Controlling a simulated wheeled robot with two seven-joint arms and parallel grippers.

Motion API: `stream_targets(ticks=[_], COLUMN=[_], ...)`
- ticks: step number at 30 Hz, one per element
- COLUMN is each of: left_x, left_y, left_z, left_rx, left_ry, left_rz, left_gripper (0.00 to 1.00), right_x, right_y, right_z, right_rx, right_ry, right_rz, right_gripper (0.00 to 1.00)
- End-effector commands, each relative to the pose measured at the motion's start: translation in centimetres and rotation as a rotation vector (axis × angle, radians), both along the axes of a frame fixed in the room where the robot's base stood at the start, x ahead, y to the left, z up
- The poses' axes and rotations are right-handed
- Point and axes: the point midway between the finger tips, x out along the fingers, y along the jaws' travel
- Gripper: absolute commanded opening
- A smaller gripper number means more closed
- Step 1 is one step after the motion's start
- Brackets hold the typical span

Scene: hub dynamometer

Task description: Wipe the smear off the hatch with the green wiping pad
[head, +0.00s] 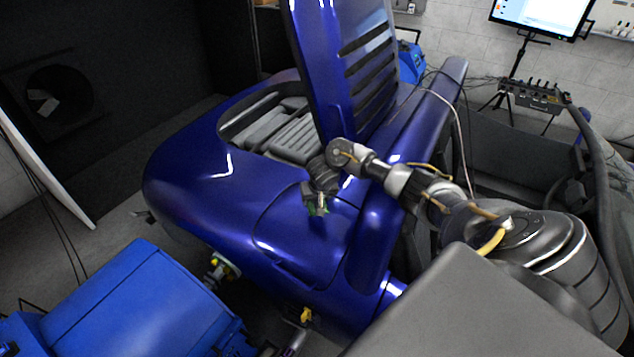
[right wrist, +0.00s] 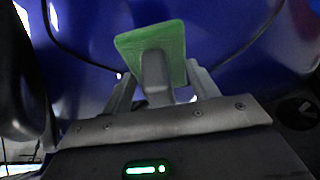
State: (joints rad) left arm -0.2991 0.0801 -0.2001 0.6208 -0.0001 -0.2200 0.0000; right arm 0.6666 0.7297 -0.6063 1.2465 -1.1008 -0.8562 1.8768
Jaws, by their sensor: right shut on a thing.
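The green wiping pad (right wrist: 170,42) shows in the right wrist view as a flat green plate with a grey handle (right wrist: 155,76). My right gripper (right wrist: 160,85) is shut on this handle, and the pad's green face is ahead of the fingers. In the head view my right gripper (head: 319,200) points down at the glossy blue bodywork (head: 295,235), with a little green showing at its tips. I cannot tell whether the pad touches the surface. A slotted blue hatch panel (head: 340,75) stands raised behind the gripper. No smear can be made out. My left gripper is out of view.
The engine bay (head: 285,135) is open left of my right arm. A blue dynamometer unit (head: 130,305) stands at the lower left. A monitor (head: 541,15) stands at the back right. A thin cable (head: 466,140) hangs beside the car's right side.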

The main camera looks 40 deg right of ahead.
Motion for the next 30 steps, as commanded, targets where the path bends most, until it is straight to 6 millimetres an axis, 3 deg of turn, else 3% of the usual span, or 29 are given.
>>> stream_targets(ticks=[3, 8, 25, 30], left_x=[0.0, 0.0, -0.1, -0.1], left_y=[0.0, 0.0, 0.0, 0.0], left_z=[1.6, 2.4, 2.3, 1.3], left_rx=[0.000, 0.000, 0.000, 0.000], left_ry=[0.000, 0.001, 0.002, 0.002], left_rz=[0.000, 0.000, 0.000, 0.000], left_gripper=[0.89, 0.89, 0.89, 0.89], right_x=[0.1, 0.1, 0.1, 0.3], right_y=[0.1, 0.1, 0.2, 2.5], right_z=[1.4, 2.0, 1.8, 0.4], right_rx=[0.001, 0.001, 0.001, 0.004], right_ry=[0.000, 0.000, 0.000, 0.000], right_rz=[0.000, 0.000, 0.003, 0.063], right_gripper=[0.38, 0.38, 0.38, 0.38])
